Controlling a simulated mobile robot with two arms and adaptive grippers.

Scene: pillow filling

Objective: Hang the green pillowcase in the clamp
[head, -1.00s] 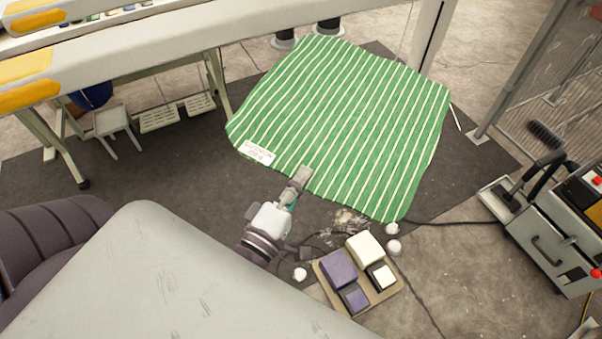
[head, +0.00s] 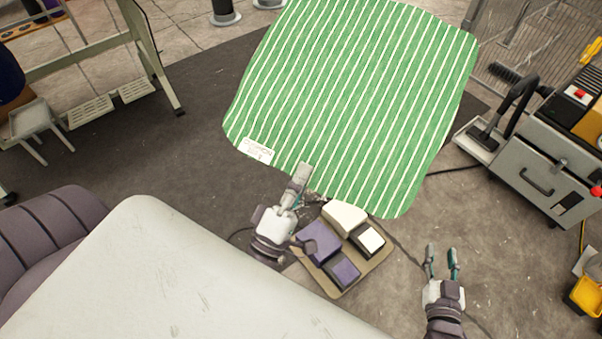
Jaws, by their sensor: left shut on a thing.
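The green pillowcase (head: 350,100) with white stripes is spread wide in the head view, with a white printed label (head: 257,150) near its lower left corner. My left gripper (head: 301,174) is shut on the pillowcase's lower edge, right of the label. My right gripper (head: 441,262) is at the lower right, its two fingers apart and empty, clear of the pillowcase. I cannot make out the clamp in this view.
A foot-pedal board (head: 373,272) with purple and white pads lies on the floor below the pillowcase. A grey machine (head: 545,165) stands at the right. A bench frame (head: 95,40) and small stool (head: 33,122) are at the left. Dark matting (head: 190,150) is clear.

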